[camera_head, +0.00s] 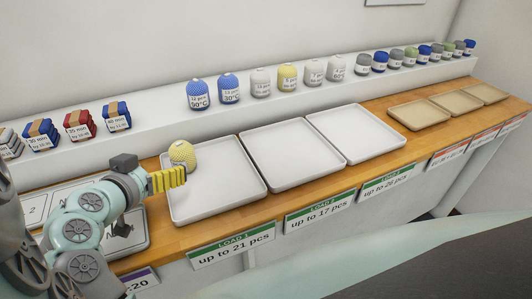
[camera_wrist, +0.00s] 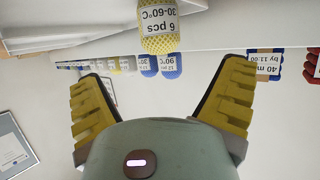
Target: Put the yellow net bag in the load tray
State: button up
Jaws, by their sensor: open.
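A yellow net bag (camera_head: 182,155) stands upright at the back left corner of the white tray above the LOAD 1 sign (camera_head: 215,190); it appears to rest inside the rim. In the wrist view, which is upside down, the bag (camera_wrist: 160,28) shows at the top edge with a label reading 6 pcs, 30-60°C. My gripper (camera_head: 170,179) is in front of the bag in the head view, near the tray's left edge. In the wrist view its yellow fingers (camera_wrist: 162,105) are spread wide with nothing between them. The bag lies beyond the fingertips, apart from them.
Two more white trays (camera_head: 290,157) (camera_head: 355,135) stand to the right. Smaller beige trays (camera_head: 418,114) lie at the far right. The shelf behind holds blue bags (camera_head: 197,94), white bags, another yellow bag (camera_head: 287,77) and folded stacks (camera_head: 79,124). Most of the first tray is bare.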

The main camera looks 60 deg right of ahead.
jog(key=shift+s+a+r, duration=0.25)
jog(key=shift+a, duration=0.3)
